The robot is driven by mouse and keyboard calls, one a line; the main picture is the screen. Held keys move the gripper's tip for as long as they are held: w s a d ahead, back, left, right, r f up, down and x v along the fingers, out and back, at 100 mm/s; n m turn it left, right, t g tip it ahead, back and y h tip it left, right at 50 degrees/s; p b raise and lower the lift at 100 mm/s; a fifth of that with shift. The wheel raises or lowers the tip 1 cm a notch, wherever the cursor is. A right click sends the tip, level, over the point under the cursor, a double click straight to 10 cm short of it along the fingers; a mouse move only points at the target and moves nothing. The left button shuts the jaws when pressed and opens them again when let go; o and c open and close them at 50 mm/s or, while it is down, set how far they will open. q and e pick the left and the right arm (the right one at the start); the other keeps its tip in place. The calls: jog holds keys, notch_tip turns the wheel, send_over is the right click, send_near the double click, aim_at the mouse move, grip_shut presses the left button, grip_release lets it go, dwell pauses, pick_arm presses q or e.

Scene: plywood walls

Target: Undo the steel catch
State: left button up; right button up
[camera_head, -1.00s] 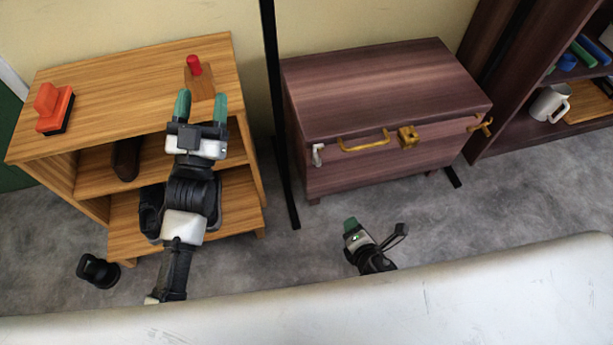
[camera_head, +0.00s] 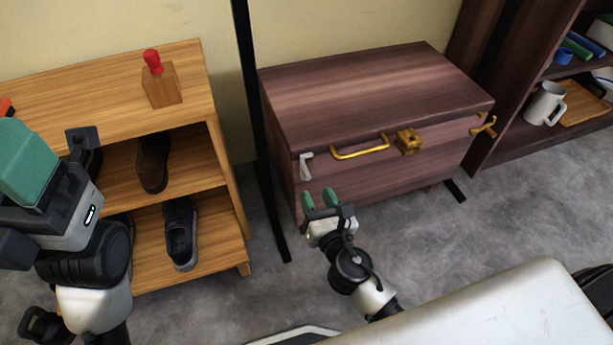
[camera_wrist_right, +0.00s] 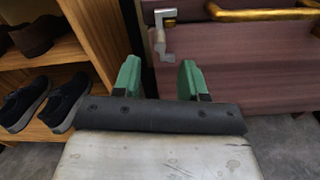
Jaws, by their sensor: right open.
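The steel catch (camera_head: 306,166) is a small silver-grey lever at the left end of the dark wooden chest's (camera_head: 375,95) front, by the lid seam. It also shows in the right wrist view (camera_wrist_right: 164,32), beyond the fingers. My right gripper (camera_head: 319,199) is open and empty, low in front of the chest, a little below and right of the catch in the head view. In the wrist view its green fingers (camera_wrist_right: 160,80) stand apart, clear of the catch. My left gripper (camera_head: 28,160) is large at the left edge; its opening is hidden.
A brass handle (camera_head: 360,150), a brass hasp (camera_head: 408,142) and a brass tap-like fitting (camera_head: 484,125) are on the chest. A light wooden shelf (camera_head: 215,155) with shoes stands left, beyond a black post (camera_head: 262,140). A dark bookcase (camera_head: 500,120) stands right. Grey floor lies in front.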

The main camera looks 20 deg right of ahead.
aim_at(308, 174)
jog(key=w, duration=0.6)
jog(key=shift+w+a+b, duration=0.15)
jog(key=shift+w+b, duration=0.1)
jog(key=shift+b, duration=0.1)
grip_shut()
